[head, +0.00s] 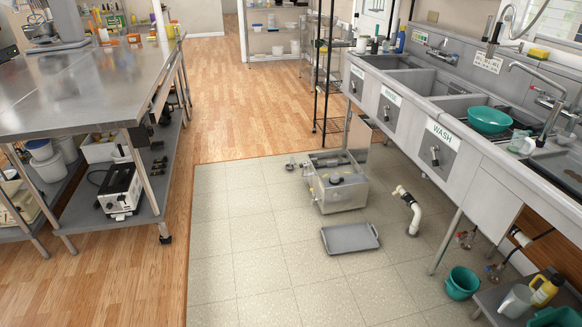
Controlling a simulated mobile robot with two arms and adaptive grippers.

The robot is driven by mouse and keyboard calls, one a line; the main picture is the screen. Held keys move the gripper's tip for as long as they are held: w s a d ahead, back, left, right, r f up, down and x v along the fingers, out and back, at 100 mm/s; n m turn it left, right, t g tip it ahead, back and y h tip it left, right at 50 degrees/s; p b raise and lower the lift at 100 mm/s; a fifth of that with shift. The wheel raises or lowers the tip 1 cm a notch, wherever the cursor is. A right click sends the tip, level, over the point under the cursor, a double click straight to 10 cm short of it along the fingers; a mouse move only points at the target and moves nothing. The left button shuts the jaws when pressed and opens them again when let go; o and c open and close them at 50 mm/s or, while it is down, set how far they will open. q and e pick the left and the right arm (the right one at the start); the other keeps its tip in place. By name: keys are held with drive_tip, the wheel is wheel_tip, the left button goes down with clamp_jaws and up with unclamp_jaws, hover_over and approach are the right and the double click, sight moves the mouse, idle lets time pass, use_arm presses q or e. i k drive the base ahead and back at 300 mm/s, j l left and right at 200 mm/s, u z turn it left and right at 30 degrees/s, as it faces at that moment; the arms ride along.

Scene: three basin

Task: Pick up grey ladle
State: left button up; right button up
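I cannot make out a grey ladle in the head view. The bowl sits at the basin marked WASH on the three-basin sink (440,132) at the right. Neither of my grippers is in view.
A grey tray (350,238) and a metal box unit (338,186) are on the tiled floor. A steel table (90,88) stands at the left. A green bucket (462,283) is at the lower right. The tiled floor at centre left is clear.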

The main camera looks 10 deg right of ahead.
sight(289, 166)
drive_tip(key=i+j+z, duration=0.15)
drive_tip(key=i, duration=0.45)
drive_tip(key=i+j+z, duration=0.2)
drive_tip(key=i, duration=0.45)
drive_tip(key=i+j+z, duration=0.15)
drive_tip(key=i, duration=0.45)
drive_tip(key=i+j+z, duration=0.15)
drive_tip(key=i+j, duration=0.25)
drive_tip(key=i, duration=0.2)
drive_tip(key=i+j+z, duration=0.2)
drive_tip(key=i+j, duration=0.2)
drive_tip(key=i, duration=0.15)
drive_tip(key=i+j+z, duration=0.15)
drive_tip(key=i+j, duration=0.15)
drive_tip(key=i+j+z, duration=0.15)
drive_tip(key=j, duration=0.25)
drive_tip(key=i+j+z, duration=0.15)
drive_tip(key=i+j, duration=0.2)
